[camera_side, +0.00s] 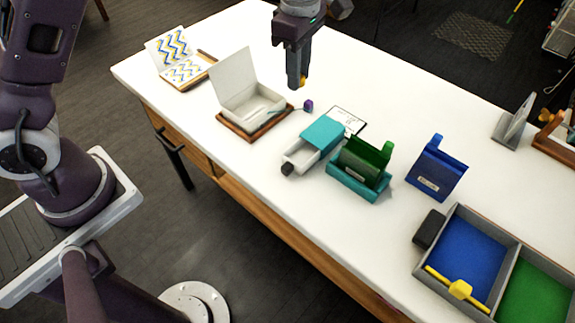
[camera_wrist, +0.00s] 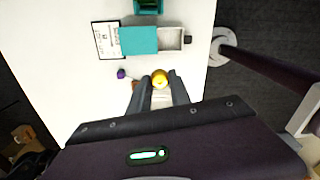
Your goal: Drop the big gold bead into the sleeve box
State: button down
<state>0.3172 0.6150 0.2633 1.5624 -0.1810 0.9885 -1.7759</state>
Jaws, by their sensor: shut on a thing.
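My gripper (camera_side: 298,83) is shut on the big gold bead (camera_wrist: 160,77) and holds it above the white table; in the side view a bit of the bead (camera_side: 304,80) shows at the fingertips. The sleeve box has a teal sleeve (camera_side: 323,131) and a pale grey drawer (camera_side: 299,154) pulled partly out, with a dark knob at its end. In the wrist view the sleeve (camera_wrist: 138,40) and the open drawer (camera_wrist: 171,39) lie beyond the bead. The visible part of the drawer looks empty.
A white open-lidded box (camera_side: 240,85) on a brown base, a purple bead (camera_side: 308,105) and a printed card (camera_side: 347,119) are near. A green box (camera_side: 364,161), a blue box (camera_side: 436,170) and a divided tray (camera_side: 512,262) stand to the right. A zigzag-patterned box (camera_side: 181,62) is far left.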

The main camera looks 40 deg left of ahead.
jog(key=s+d, duration=0.2)
jog(key=d, duration=0.4)
notch_tip(320, 180, down, 11)
jog(key=shift+w+a, duration=0.25)
jog(key=shift+w, duration=0.05)
jog(key=c, duration=1.1)
grip_release()
jog(key=shift+r, duration=0.1)
notch_tip(320, 180, up, 7)
jog(key=shift+f, duration=0.1)
